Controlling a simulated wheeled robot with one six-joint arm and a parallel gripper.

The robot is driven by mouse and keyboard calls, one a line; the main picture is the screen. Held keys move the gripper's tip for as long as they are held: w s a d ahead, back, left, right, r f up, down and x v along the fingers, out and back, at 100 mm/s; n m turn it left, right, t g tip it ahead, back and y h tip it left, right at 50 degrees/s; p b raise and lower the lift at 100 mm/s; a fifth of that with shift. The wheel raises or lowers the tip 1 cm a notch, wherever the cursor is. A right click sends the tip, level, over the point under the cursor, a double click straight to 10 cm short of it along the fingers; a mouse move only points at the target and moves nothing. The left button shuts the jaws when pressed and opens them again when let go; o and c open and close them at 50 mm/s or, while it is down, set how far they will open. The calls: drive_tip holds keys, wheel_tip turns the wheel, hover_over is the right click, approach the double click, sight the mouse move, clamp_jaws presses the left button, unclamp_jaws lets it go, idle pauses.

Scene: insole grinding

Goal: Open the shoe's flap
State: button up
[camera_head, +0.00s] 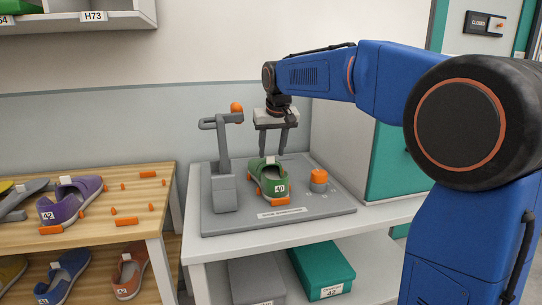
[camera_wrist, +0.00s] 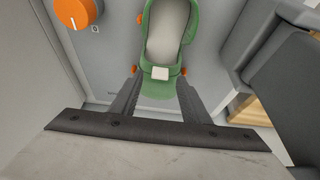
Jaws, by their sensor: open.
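A green shoe (camera_head: 272,182) with a white label reading 40 sits on the grey base plate (camera_head: 290,216) of a fixture, held between orange pads. A pale tab (camera_head: 270,160) sticks up at the shoe's top, and it also shows in the wrist view (camera_wrist: 160,73). I cannot tell clearly whether the flap is raised. My gripper (camera_head: 276,152) points down above the shoe, open and empty. In the wrist view its two fingers (camera_wrist: 158,86) stand on either side of the shoe's near end, with the tab between them. Contact is not visible.
A grey post with an orange knob (camera_head: 236,107) stands left of the shoe. An orange knob (camera_head: 319,177) is on its right. A wooden table (camera_head: 90,225) at left holds a purple shoe (camera_head: 70,200) and orange pieces. Boxes, including a green one (camera_head: 322,270), sit on the lower shelf.

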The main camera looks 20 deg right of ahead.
drive_tip(key=shift+x, duration=1.4)
